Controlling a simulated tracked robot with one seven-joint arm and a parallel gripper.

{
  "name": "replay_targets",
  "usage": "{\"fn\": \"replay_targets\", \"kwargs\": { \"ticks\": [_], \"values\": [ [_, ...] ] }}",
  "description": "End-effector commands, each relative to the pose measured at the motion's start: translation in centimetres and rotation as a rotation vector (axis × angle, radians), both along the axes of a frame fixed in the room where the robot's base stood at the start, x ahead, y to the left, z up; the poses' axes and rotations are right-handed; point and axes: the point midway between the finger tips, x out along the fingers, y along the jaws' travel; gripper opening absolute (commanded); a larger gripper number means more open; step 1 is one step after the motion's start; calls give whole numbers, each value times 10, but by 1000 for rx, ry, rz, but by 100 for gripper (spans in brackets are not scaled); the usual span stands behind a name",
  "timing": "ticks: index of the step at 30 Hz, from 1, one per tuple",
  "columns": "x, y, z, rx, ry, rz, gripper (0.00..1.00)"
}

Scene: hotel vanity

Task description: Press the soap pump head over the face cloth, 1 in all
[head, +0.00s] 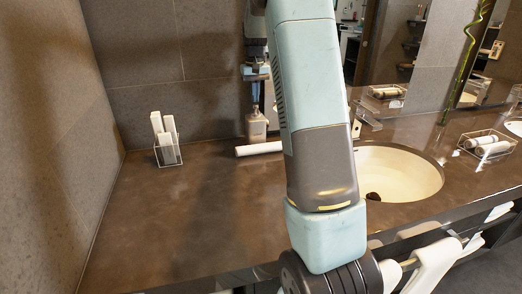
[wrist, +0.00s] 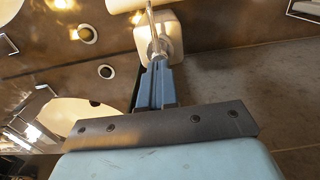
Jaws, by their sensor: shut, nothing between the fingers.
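The soap bottle (head: 257,128) is pale and squarish and stands upright at the back of the counter. It also shows in the wrist view (wrist: 172,35), with a thin metal spout reaching out from its pump head. A white rolled cloth (head: 252,150), which looks like the face cloth, lies in front of the bottle, partly behind my arm. Its edge shows at the top of the wrist view (wrist: 127,4), near the spout's end. My gripper (wrist: 157,64) is shut and empty, pointing down at the pump head. Whether its fingertips touch the head I cannot tell.
A clear holder with white items (head: 168,150) stands at the left. A white sink basin (head: 400,172) is right of my arm. A rack with rolled towels (head: 487,146) stands at the far right. The counter's front left is clear. A tiled wall and mirror are behind.

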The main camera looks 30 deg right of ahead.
Motion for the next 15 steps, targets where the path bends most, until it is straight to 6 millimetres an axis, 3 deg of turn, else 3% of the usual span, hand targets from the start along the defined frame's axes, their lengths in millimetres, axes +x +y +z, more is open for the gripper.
{"fn": "replay_targets", "kwargs": {
  "ticks": [15],
  "values": [
    [0,0,-15,0,0,0,0]
  ]
}}
